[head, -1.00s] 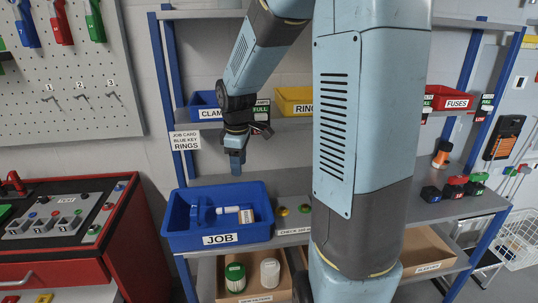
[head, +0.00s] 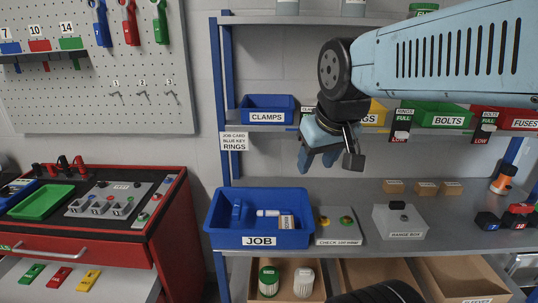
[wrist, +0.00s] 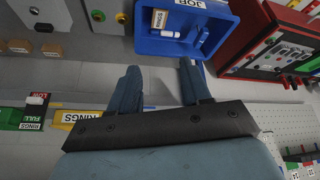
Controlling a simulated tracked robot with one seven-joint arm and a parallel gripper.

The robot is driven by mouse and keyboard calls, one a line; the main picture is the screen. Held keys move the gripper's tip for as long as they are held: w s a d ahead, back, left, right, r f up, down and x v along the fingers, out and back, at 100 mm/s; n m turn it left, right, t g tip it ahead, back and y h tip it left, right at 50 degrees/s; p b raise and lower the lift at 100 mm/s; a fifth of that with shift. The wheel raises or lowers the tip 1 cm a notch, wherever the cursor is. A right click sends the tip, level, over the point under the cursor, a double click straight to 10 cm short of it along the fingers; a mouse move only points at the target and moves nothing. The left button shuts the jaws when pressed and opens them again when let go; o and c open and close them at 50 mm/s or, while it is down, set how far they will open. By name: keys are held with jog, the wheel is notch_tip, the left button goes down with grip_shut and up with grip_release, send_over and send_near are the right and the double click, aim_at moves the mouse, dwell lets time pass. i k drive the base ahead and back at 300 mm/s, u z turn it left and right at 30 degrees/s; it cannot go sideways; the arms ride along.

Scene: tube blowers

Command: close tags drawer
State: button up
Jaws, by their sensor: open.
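The tags drawer (head: 112,285) is pulled out of the red cabinet (head: 165,215) at the lower left of the head view. Green, red and yellow tags (head: 59,277) lie in it. Its front edge is cut off by the frame. My gripper (head: 318,158) is open and empty, in front of the shelf rack, well to the right of and above the drawer. In the wrist view its two fingers (wrist: 159,68) are spread with nothing between them.
The blue JOB bin (head: 258,240) stands on the rack's counter between my gripper and the cabinet. A closed red drawer front (head: 75,252) with a handle sits above the tags drawer. A green tray (head: 42,202) lies on the cabinet top. A pegboard (head: 95,60) hangs behind.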

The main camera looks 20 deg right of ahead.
aim_at(114, 284)
jog(key=z, duration=1)
jog(key=i, duration=0.1)
jog(key=u, duration=2.8)
jog(key=k, duration=0.9)
jog(key=u, duration=0.15)
jog(key=i, duration=0.85)
